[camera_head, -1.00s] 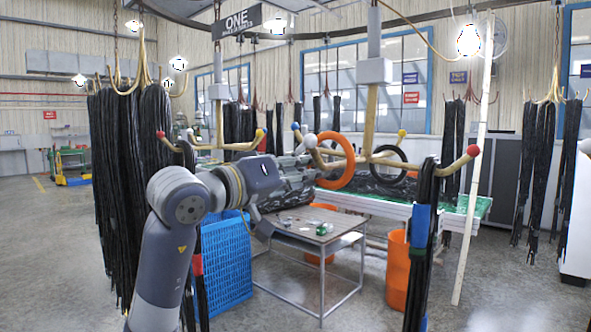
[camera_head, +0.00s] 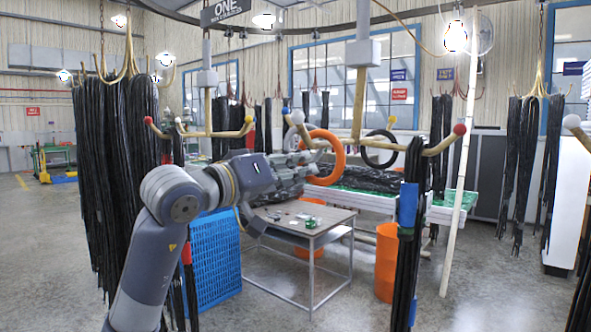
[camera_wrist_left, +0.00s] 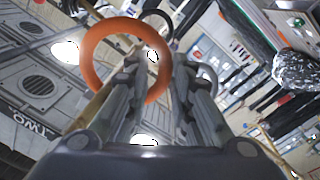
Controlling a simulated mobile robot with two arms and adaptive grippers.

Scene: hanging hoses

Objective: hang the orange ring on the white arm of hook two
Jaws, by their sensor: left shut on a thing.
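In the head view my left gripper (camera_head: 308,170) is shut on the orange ring (camera_head: 340,158), which hangs upright at its fingertips. In the wrist view the orange ring (camera_wrist_left: 95,42) shows large, its lower right part between the fingers (camera_wrist_left: 158,75). A white ball-tipped arm (camera_head: 298,117) of the middle hook (camera_head: 358,95) is close to the ring's upper left. I cannot tell whether that arm passes through the ring or beside it. My right gripper is not in view.
A black ring (camera_head: 380,148) is on the middle hook, with black hoses (camera_head: 410,230) on its red-tipped arm. Another white ball (camera_head: 571,121) is at the right edge. A hook under sign ONE (camera_head: 228,12) stands left. A small table (camera_head: 290,235) and blue crate (camera_head: 213,262) are below.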

